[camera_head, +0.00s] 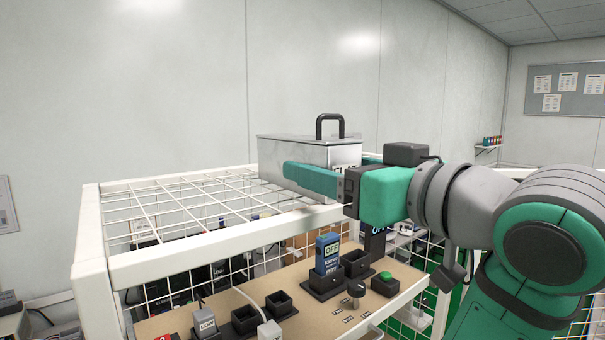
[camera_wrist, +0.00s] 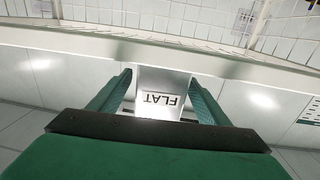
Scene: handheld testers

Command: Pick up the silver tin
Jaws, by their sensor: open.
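The silver tin (camera_head: 300,150) is a metal box with a black handle on its lid. It stands on top of the white wire rack, at its far right end in the head view. My gripper (camera_head: 312,176) is open at the tin, and one teal finger crosses in front of its lower part. In the wrist view, the tin (camera_wrist: 160,82) shows upside down with the word FLAT, between the two spread fingers of my gripper (camera_wrist: 160,80). I cannot tell whether either finger touches it. Part of the tin's label and lower side is hidden by my gripper.
The rack's wire top (camera_head: 185,205) is bare left of the tin. Below, a tan panel (camera_head: 330,290) holds a blue tester (camera_head: 327,254), black holders, a green button (camera_head: 385,275) and a grey tester marked LOW (camera_head: 205,322). A pale wall (camera_head: 190,80) stands behind.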

